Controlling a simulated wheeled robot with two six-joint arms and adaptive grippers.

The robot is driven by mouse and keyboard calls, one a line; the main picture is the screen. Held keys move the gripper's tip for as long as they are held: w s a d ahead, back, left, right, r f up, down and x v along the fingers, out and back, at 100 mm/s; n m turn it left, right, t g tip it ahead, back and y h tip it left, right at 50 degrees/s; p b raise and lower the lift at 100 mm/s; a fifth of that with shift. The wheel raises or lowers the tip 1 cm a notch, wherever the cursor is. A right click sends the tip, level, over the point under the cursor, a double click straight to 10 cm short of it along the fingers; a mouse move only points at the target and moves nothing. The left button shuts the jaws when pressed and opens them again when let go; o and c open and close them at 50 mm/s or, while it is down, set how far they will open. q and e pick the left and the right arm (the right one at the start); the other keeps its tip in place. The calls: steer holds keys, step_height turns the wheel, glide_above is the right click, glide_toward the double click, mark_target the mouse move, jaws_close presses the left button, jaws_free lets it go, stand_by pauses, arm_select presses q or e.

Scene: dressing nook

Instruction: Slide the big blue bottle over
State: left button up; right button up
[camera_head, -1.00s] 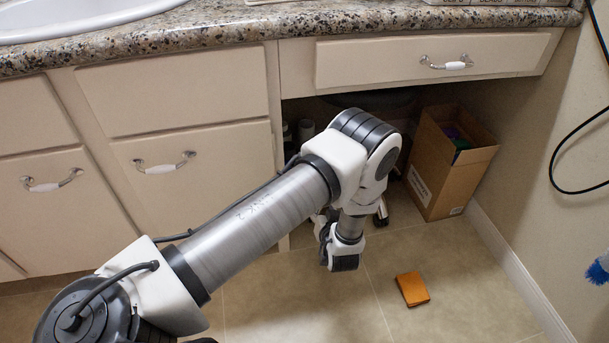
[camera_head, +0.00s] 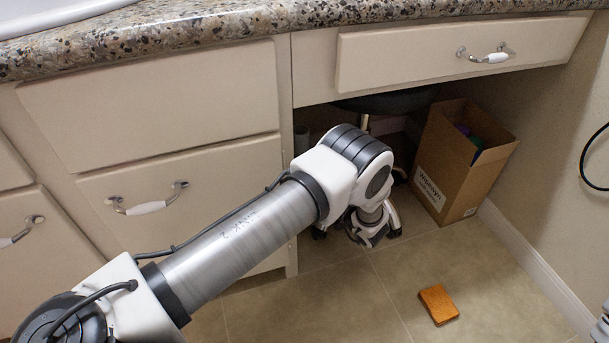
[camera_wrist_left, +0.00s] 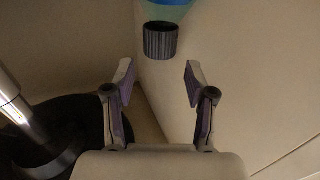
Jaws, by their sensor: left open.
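In the left wrist view, a blue bottle (camera_wrist_left: 168,13) shows at the top edge, with a dark ribbed cap (camera_wrist_left: 161,40). Most of its body is out of frame. My left gripper (camera_wrist_left: 158,68) is open, its two fingers apart and empty. The cap appears beyond the fingertips, roughly centred between them and not touching. I cannot make out the blue bottle there.
A cardboard box (camera_head: 459,185) stands right of the arm under the drawer (camera_head: 440,58). A stool with a dark seat (camera_head: 388,101) is in the same recess; its pole (camera_wrist_left: 18,103) is left in the wrist view. An orange block (camera_head: 438,304) lies on open floor.

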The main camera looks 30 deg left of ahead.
arm_select(q)
steer(key=b+x, duration=0.2)
steer(key=x, duration=0.1)
steer(key=b+x, duration=0.2)
steer(key=x, duration=0.2)
steer(key=shift+a+f, duration=0.15)
steer(key=shift+f, duration=0.1)
arm_select(e)
steer(key=f, duration=0.2)
steer(key=w+f, duration=0.1)
steer(key=f, duration=0.1)
steer(key=shift+w+f, duration=0.15)
steer(key=shift+f, duration=0.1)
arm_select(q)
steer(key=shift+w+a+r, duration=0.1)
steer(key=shift+a+r, duration=0.05)
steer(key=shift+a, duration=0.1)
arm_select(e)
steer(key=shift+w, duration=0.1)
